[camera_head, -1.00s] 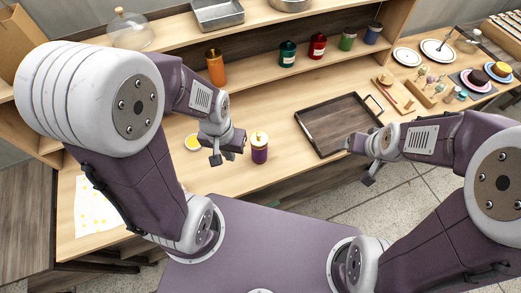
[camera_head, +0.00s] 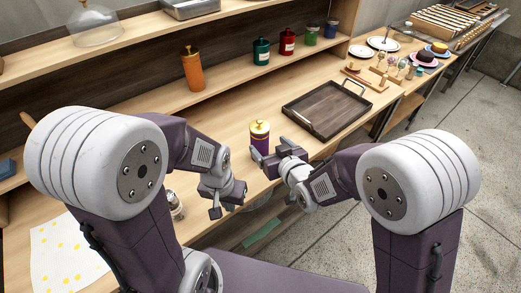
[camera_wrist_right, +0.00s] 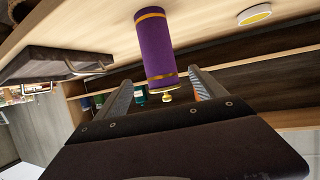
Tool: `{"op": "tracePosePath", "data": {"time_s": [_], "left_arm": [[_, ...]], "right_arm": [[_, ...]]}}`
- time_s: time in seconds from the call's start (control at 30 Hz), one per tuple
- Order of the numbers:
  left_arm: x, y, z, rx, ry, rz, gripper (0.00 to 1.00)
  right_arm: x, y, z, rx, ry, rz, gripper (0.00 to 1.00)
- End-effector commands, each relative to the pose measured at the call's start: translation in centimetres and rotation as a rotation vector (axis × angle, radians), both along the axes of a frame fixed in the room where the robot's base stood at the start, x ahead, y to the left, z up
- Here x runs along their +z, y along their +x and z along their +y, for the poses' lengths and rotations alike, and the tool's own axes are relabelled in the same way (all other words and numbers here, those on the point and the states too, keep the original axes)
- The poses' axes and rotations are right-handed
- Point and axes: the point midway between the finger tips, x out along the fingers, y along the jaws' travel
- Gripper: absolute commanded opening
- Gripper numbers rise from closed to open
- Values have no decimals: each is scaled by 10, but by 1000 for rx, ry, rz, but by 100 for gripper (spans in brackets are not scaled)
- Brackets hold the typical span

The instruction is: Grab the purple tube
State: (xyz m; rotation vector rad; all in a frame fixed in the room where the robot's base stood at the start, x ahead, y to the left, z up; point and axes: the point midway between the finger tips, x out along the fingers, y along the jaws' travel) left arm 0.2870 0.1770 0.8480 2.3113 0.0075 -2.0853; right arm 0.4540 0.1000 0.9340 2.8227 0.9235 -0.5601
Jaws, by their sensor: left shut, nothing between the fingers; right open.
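The purple tube (camera_head: 260,137), with gold bands and a gold knobbed lid, stands upright on the wooden counter (camera_head: 222,128). My right gripper (camera_head: 270,150) is open right in front of it, one finger toward each side. In the right wrist view the tube (camera_wrist_right: 158,45) appears upside down, lid toward me, between the lines of the open fingers (camera_wrist_right: 160,80). I cannot tell how far it reaches between them. My left gripper (camera_head: 228,208) is shut and empty, lower left of the tube near the counter's front edge.
A dark wooden tray (camera_head: 325,108) lies right of the tube. An orange canister (camera_head: 193,72) stands behind it, with green (camera_head: 261,51) and red (camera_head: 287,43) canisters on the shelf. A yellow-topped dish (camera_wrist_right: 254,14) shows in the right wrist view.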

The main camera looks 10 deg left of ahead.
Motion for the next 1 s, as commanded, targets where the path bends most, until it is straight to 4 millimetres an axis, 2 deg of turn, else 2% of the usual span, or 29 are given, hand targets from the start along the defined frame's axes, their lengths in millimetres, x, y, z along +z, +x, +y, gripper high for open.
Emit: {"op": "tracePosePath", "data": {"time_s": [0.13, 0.37, 0.6, 0.87, 0.9, 1.0], "left_arm": [[1, 0, 0, 0, 0, 0, 0], [2, 0, 0, 0, 0, 0, 0], [4, 0, 0, 0, 0, 0, 0], [4, 0, 0, 0, 0, 0, 0], [4, 0, 0, 0, 0, 0, 0], [4, 0, 0, 0, 0, 0, 0]], "right_arm": [[-9, 18, 12, -1, -1, 1, 80], [-13, 28, 19, -2, 0, 1, 80], [-28, 59, 42, -2, -1, 2, 80], [-30, 64, 45, -2, -1, 2, 80], [-30, 64, 45, -2, -1, 2, 74], [-29, 64, 45, -2, -1, 2, 46]]}}
